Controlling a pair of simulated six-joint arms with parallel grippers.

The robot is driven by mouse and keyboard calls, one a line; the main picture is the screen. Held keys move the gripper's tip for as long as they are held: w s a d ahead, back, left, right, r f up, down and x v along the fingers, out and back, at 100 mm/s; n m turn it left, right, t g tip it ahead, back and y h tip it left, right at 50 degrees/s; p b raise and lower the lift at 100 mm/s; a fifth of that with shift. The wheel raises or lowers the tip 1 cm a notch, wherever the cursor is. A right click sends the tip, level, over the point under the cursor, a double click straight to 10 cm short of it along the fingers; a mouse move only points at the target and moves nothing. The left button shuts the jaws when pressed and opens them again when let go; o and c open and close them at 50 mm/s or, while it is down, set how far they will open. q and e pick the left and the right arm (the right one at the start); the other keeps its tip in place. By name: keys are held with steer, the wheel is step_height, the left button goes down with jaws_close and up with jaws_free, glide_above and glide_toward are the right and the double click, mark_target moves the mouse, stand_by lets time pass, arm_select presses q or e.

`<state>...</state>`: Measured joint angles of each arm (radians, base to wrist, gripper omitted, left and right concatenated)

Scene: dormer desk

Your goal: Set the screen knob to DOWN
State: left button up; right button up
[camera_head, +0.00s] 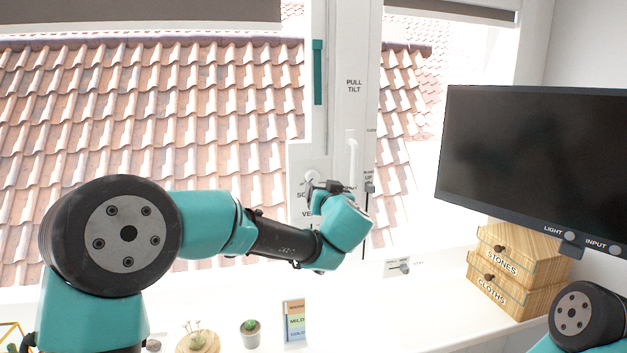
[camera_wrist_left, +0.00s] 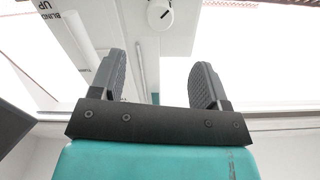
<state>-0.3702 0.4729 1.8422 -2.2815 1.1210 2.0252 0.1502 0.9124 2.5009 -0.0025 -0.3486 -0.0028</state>
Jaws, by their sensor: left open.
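The screen knob (camera_head: 312,177) is a small white round knob on the white window post, above a label partly hidden by my left arm. In the left wrist view the knob (camera_wrist_left: 160,14) shows at the top edge with a dark pointer mark; which setting it points to cannot be read. My left gripper (camera_head: 324,187) is just in front of the post, close to the knob. Its two dark fingers (camera_wrist_left: 160,78) are apart with nothing between them, and the knob lies beyond their tips. My right gripper is out of view.
A white window handle (camera_head: 352,150) and a blind slider (camera_head: 370,188) are right of the knob. A lever plate (camera_head: 398,268) sits lower. A monitor (camera_head: 540,160) and wooden drawers (camera_head: 515,270) stand right. A cactus pot (camera_head: 250,333) and colour card (camera_head: 294,320) stand in front.

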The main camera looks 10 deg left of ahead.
mark_target(313, 178)
arm_select(q)
steer(key=x, duration=1.1)
steer(key=shift+w+a, duration=0.15)
steer(key=shift+w, duration=0.25)
steer(key=c, duration=0.9)
